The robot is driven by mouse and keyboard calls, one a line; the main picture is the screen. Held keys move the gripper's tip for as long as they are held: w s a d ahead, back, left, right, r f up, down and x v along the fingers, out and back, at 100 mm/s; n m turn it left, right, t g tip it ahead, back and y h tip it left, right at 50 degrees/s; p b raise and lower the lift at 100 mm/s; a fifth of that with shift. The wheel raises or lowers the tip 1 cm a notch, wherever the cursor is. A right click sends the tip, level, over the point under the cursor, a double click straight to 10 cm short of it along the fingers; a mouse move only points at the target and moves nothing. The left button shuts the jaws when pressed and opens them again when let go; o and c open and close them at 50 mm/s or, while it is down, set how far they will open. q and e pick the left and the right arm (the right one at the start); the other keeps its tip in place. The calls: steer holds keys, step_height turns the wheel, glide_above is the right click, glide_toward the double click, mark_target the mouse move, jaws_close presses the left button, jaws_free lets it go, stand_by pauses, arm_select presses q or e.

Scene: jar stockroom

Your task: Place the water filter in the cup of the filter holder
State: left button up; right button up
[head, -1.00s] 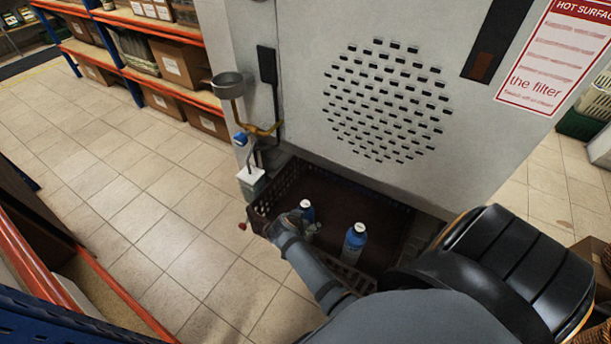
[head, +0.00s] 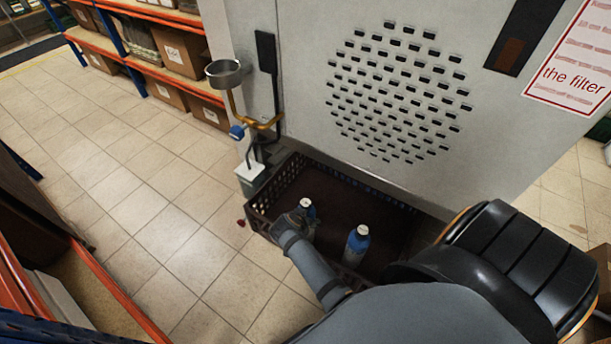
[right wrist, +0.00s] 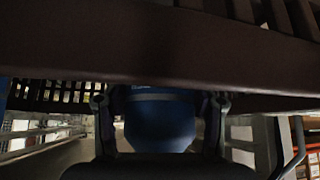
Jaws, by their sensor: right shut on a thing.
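The filter holder's cup (head: 226,72) is a grey round cup on a yellow bracket, standing out from the left side of the big grey cabinet. A blue water filter with a white top (head: 308,208) stands in the front left of a dark crate (head: 258,222). My right gripper (head: 297,218) is at this filter, low inside the crate and well below the cup. In the right wrist view its two fingers (right wrist: 160,110) are on both sides of a blue cylinder (right wrist: 160,125), shut on it. The filter's lower part is hidden. My left gripper is not in view.
A second blue bottle-like filter (head: 357,245) stands in the crate to the right. The crate wall lies close to my right wrist. A blue valve (head: 237,132) and white box (head: 249,178) hang below the cup.

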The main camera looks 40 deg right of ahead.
jaws_close()
steer(key=shift+r, duration=0.1)
